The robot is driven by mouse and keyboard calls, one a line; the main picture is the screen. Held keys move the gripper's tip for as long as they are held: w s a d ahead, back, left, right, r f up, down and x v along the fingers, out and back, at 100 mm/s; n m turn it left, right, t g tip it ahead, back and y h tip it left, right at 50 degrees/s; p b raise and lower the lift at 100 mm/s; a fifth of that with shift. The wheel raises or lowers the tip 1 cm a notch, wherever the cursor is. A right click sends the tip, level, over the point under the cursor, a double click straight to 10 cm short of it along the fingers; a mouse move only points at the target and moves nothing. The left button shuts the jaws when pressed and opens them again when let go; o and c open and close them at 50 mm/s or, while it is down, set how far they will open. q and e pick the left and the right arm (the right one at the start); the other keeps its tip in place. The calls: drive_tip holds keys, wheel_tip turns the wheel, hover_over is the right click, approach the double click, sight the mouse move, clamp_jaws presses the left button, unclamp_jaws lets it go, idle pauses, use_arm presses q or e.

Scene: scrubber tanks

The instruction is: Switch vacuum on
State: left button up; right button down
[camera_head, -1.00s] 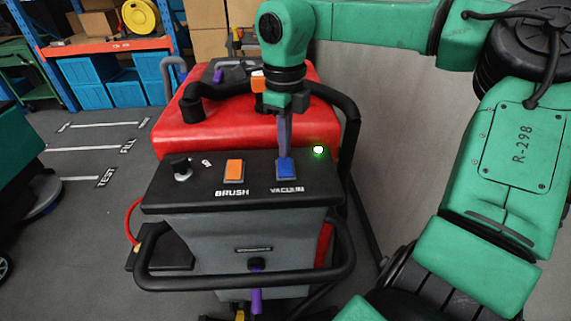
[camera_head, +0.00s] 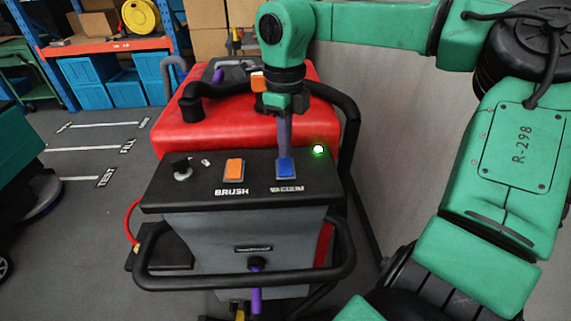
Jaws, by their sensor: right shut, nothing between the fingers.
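The red and grey scrubber machine (camera_head: 240,130) stands in front of me with a black control panel (camera_head: 215,195). A blue rocker switch (camera_head: 286,172) labelled VACUUM sits at the right of the panel. My right gripper (camera_head: 285,154) is shut and empty, pointing down, with its fingertips at the upper edge of the blue switch; they appear to touch it. The fingers hide part of the switch's top. A green light (camera_head: 319,149) glows to the right of the switch. My left gripper is not in view.
An orange switch (camera_head: 234,170) labelled BRUSH and a black knob (camera_head: 181,168) sit left of the blue switch. A black handlebar (camera_head: 245,281) runs across the machine's front. Shelves with blue bins (camera_head: 127,88) stand at the back left.

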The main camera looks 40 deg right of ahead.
drive_tip(key=shift+f+b, duration=0.5)
drive_tip(key=shift+f, duration=0.3)
drive_tip(key=shift+r, duration=0.1)
wheel_tip(320, 180, up, 7)
drive_tip(key=p, duration=0.6)
idle(0.4)
